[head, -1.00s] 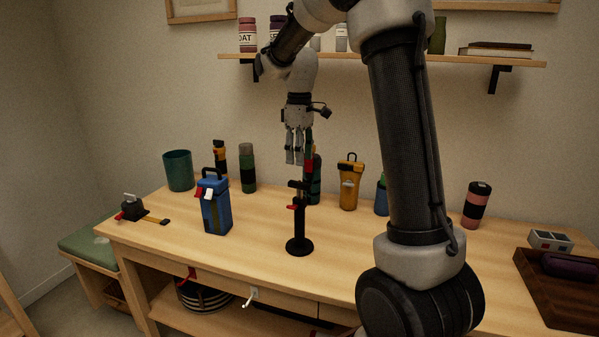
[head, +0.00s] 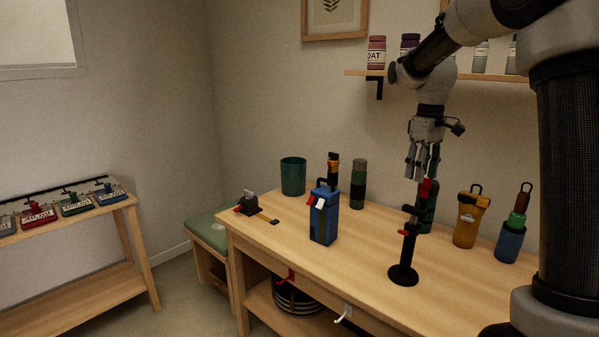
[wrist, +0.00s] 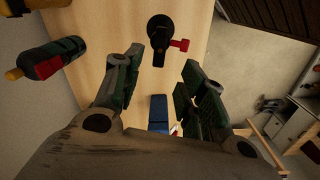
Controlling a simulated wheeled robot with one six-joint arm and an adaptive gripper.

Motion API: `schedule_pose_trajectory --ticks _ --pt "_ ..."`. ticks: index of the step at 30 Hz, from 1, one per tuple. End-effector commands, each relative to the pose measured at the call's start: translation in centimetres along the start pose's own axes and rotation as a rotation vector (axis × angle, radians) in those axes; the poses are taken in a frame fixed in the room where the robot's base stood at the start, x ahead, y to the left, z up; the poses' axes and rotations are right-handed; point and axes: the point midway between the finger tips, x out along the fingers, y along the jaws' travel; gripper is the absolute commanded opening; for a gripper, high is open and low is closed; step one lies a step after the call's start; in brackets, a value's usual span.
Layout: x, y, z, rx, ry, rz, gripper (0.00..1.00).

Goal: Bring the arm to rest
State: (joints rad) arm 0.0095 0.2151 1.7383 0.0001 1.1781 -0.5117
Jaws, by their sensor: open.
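My gripper (head: 422,162) hangs at the end of my arm above the wooden table (head: 375,297), fingers pointing down and apart, with nothing between them. In the head view it is above and a little behind the black stand with a red clamp (head: 404,262). In the wrist view my gripper (wrist: 167,88) has its fingers spread, and the black stand (wrist: 160,28) shows beyond them. A dark green bottle with a red part (head: 428,207) stands behind the stand, close to the fingers in the picture. It also shows in the wrist view (wrist: 55,60).
On the table are a blue container (head: 324,218), a teal cup (head: 293,176), a green bottle (head: 358,184), a yellow flask (head: 468,222) and a tape measure (head: 250,205). A shelf (head: 362,73) with jars hangs behind. A low rack (head: 70,230) stands at left.

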Motion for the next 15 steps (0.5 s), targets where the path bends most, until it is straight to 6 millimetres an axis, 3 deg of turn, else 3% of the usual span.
schedule_pose_trajectory --ticks 1,2,15 --pt "1.7 -0.8 1.4 0.067 -0.026 -0.015 0.41" --pt "2.0 -1.4 2.5 0.111 -0.028 -0.014 0.41" --pt "0.8 -10.4 18.2 0.481 0.126 0.033 0.41"
